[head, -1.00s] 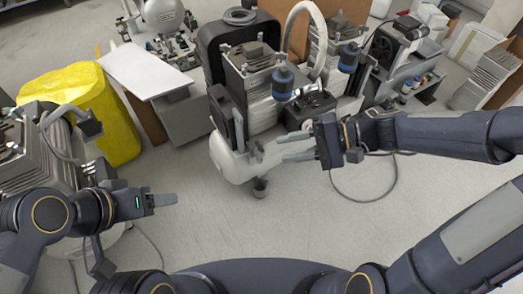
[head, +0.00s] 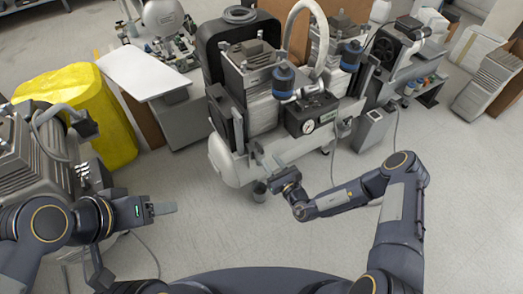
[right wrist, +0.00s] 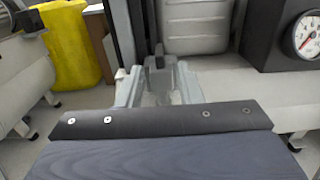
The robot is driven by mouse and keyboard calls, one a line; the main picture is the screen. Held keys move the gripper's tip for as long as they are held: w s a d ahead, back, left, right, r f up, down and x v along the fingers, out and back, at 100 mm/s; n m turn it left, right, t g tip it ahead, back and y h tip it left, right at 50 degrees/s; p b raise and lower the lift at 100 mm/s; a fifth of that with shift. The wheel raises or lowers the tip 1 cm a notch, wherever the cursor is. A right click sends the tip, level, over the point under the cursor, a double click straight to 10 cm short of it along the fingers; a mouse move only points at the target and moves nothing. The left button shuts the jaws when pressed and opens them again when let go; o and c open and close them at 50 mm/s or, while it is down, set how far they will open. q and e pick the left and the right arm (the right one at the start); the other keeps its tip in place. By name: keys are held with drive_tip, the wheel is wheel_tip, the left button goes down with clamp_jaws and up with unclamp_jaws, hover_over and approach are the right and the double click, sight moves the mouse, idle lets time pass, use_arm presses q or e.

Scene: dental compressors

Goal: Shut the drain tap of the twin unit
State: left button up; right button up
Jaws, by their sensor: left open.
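The twin unit (head: 235,165) stands in the middle of the head view, with a white horizontal tank, grey ribbed heads and blue filters. A small dark cup (head: 259,192) sits below its tank. My right gripper (head: 264,162) is at the front of the tank, just above the cup. In the right wrist view, its two pale fingers (right wrist: 158,88) stand apart on either side of a small grey fitting with an upright lever (right wrist: 159,58), which looks like the drain tap. Whether they touch it I cannot tell. My left gripper (head: 164,208) is open and empty over the floor at left.
A pressure gauge on a black box (head: 308,126) is on the unit's right side. Another ribbed compressor (head: 40,150) stands at far left near a yellow covered object (head: 85,115). A white-topped bench (head: 145,75) is behind.

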sight(263, 152)
drive_tip(key=b+x, duration=0.2)
drive_tip(key=x, duration=0.5)
drive_tip(key=shift+r, duration=0.1)
clamp_jaws()
